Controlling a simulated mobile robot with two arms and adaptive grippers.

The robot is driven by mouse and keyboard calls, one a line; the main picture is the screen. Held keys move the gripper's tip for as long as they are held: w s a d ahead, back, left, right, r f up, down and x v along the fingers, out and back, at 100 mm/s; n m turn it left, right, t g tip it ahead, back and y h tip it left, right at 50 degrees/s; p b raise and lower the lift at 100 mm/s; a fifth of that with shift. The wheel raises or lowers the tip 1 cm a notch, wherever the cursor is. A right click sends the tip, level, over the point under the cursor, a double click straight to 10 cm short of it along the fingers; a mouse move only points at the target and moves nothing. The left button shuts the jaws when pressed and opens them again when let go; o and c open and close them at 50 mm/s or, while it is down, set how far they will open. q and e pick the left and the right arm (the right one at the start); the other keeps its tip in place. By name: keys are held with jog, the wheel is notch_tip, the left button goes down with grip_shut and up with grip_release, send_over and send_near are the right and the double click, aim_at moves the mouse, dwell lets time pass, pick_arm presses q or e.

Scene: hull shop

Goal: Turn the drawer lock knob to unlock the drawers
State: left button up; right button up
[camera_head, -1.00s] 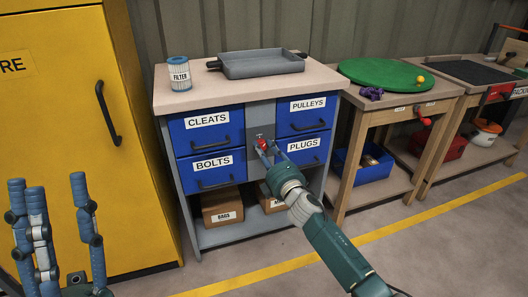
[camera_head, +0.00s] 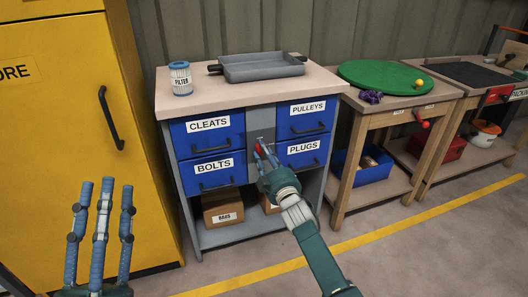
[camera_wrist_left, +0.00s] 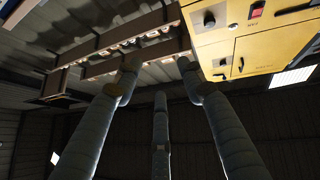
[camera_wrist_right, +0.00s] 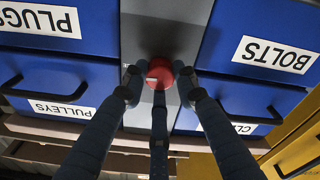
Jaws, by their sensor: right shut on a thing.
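The red drawer lock knob (camera_wrist_right: 160,74) sits on the grey centre panel (camera_head: 262,118) between the blue drawers. A pale mark shows on the knob's face in the right wrist view. My right gripper (camera_head: 262,152) is at the knob, its fingers shut around it; in the right wrist view the fingertips (camera_wrist_right: 160,82) press at its sides and edge. The fingers partly hide the knob in the head view. My left gripper (camera_head: 104,190) is raised at the lower left, in front of the yellow cabinet, fingers apart and empty. Its fingers (camera_wrist_left: 160,80) are also spread in the left wrist view.
Blue drawers are labelled CLEATS (camera_head: 208,138), BOLTS (camera_head: 212,182), PULLEYS (camera_head: 306,118) and PLUGS (camera_head: 304,162), all closed. A filter (camera_head: 180,78) and a grey tray (camera_head: 262,66) stand on top. A yellow cabinet (camera_head: 60,150) is at left; workbenches (camera_head: 400,100) are at right.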

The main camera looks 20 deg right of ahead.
pick_arm(q)
jog(key=shift+w+f+g, duration=0.55)
jog(key=shift+f+g, duration=0.05)
jog(key=shift+f, duration=0.25)
pick_arm(e)
jog(key=shift+d+f+m, duration=0.2)
jog(key=shift+f+m, duration=0.1)
jog(key=shift+m, duration=0.3)
jog(key=o, duration=1.1)
pick_arm(q)
jog(key=shift+w+d, duration=0.1)
jog(key=shift+d, duration=0.05)
pick_arm(e)
jog(key=shift+o, duration=0.2)
jog(key=shift+s+a+r, duration=0.1)
jog(key=s+f, duration=0.1)
jog(key=s, duration=1)
jog(key=shift+s+d, duration=0.3)
jog(key=shift+s, duration=0.1)
